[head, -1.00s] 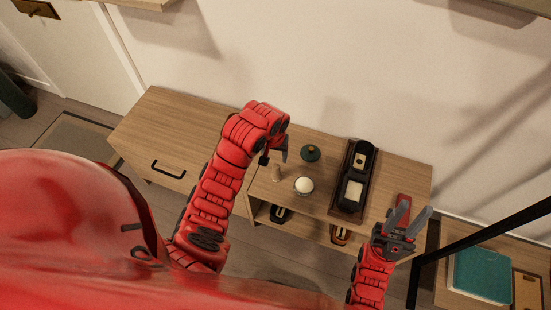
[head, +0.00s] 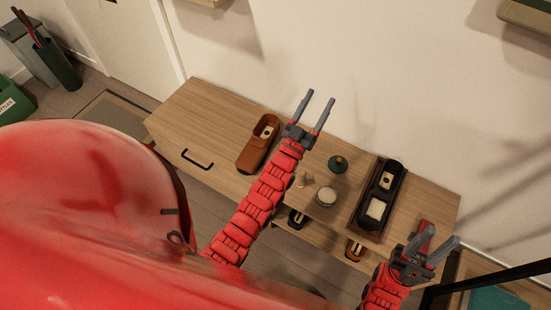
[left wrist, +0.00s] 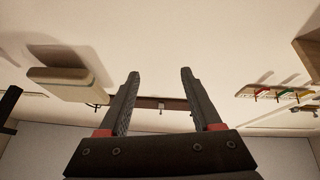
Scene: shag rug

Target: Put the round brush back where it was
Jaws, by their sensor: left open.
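I cannot tell for sure which item is the round brush. A dark green round piece with a small knob (head: 338,163) lies on the wooden cabinet top, right of my left forearm. My left gripper (head: 319,97) is open and empty, raised toward the wall above the back edge. Its spread fingers also show in the left wrist view (left wrist: 160,75). My right gripper (head: 438,240) has its fingers apart at the cabinet's right end, beside a red item (head: 425,236).
A dark tray (head: 367,222) holds a long black item with pale inserts (head: 380,190). Open compartments below hold dark (head: 296,218) and brown (head: 354,249) items. The cabinet's left top is clear.

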